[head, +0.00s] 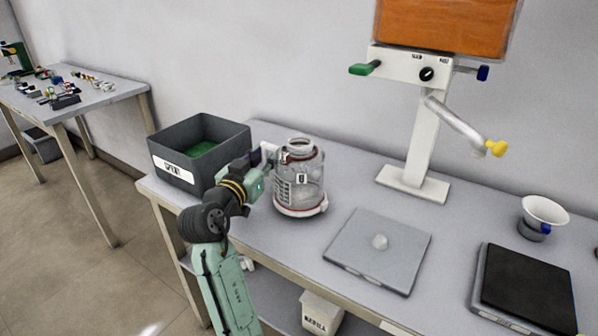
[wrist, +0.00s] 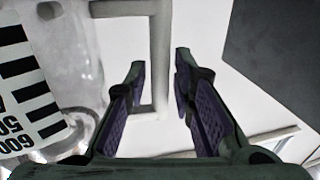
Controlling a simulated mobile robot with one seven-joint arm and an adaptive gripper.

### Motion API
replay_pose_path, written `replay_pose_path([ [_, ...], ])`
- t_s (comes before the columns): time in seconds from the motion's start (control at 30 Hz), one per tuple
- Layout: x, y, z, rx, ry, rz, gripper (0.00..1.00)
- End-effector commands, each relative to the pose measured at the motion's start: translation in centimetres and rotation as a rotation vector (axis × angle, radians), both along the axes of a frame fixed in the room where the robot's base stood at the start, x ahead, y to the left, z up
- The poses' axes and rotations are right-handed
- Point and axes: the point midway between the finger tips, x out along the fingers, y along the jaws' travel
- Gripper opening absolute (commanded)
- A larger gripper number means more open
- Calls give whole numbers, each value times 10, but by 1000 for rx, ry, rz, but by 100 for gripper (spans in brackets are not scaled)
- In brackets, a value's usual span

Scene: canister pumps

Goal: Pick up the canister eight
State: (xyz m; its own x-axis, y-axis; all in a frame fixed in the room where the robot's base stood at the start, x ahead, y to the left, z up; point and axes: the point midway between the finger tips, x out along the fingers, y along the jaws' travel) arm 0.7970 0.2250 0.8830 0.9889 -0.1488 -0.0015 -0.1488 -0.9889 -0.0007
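In the wrist view, the clear canister wall (wrist: 80,45) with a black-and-white scale fills the left. The handle's upright bar (wrist: 160,60) shows between the fingers of my open gripper (wrist: 159,70). I see no clear contact between the fingers and the bar.
A dark grey bin (head: 222,150) with a green inside stands close to my gripper's left. A flat grey plate (head: 350,253) lies right of the canister. A white stand (head: 421,150) rises behind, and a black-topped device (head: 525,285) and white funnel cup (head: 543,213) are farther right.

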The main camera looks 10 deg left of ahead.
Motion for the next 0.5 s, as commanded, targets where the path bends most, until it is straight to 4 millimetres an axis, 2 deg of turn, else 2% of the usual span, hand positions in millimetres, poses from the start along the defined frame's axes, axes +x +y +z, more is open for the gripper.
replay_pose_path([
  [0.2,1,0,0,0,-1,0,23],
  [0.5,1,0,0,0,-1,0,3],
])
